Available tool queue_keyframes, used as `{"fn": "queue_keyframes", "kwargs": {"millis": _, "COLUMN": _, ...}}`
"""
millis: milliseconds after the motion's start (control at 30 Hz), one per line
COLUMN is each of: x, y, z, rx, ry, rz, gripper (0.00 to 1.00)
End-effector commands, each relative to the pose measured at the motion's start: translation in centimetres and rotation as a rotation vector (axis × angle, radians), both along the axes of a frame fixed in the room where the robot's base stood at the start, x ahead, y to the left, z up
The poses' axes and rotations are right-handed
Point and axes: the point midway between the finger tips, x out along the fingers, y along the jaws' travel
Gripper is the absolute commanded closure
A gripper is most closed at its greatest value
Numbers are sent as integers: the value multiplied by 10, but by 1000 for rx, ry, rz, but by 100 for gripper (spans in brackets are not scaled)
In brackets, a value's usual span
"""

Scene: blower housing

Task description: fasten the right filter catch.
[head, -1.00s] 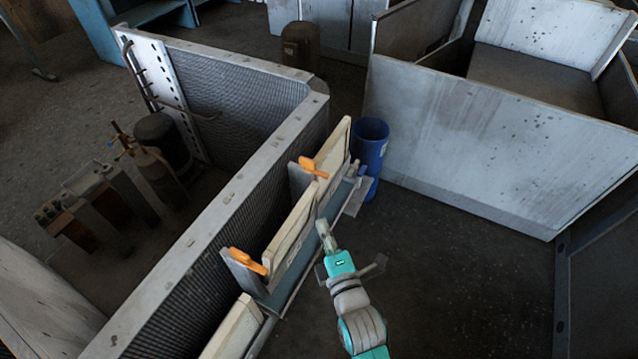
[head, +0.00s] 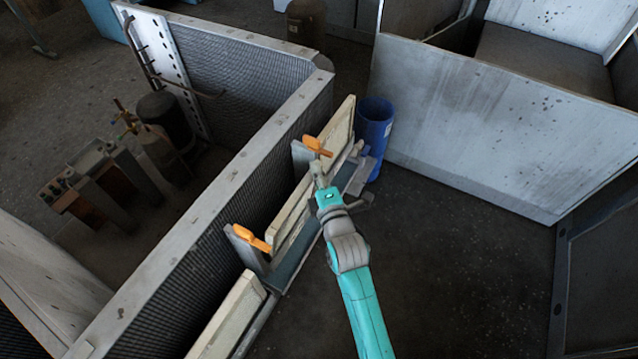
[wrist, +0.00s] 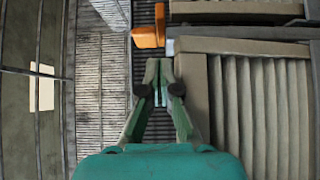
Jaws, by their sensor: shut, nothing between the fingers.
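The right filter catch is the farther orange lever (head: 317,146), on a grey post at the upper edge of the cream-framed filter (head: 340,125). It also shows in the wrist view as an orange piece (wrist: 148,38) just beyond my fingertips. I cannot tell whether it bears on the frame. My gripper (head: 317,165) is shut and empty, just below the catch in the head view. In the wrist view its fingertips (wrist: 159,64) are together, with a small gap in the picture between them and the orange piece. Pleated filter material (wrist: 262,105) lies right of the fingers.
A second orange catch (head: 251,238) sits nearer, at the left. The mesh-walled housing (head: 205,215) runs along the left of the filters. A blue bin (head: 374,135) stands just beyond the far filter end. Open dark floor (head: 450,260) lies at the right.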

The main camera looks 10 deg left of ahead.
Motion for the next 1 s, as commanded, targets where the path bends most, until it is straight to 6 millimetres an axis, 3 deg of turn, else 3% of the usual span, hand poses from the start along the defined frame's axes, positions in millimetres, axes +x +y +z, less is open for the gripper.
{"fn": "queue_keyframes", "kwargs": {"millis": 300, "x": 25, "y": -10, "z": 0, "rx": 0, "ry": 0, "rz": -2, "gripper": 100}}
{"fn": "queue_keyframes", "kwargs": {"millis": 1000, "x": 27, "y": -11, "z": 0, "rx": 0, "ry": 0, "rz": -1, "gripper": 100}}
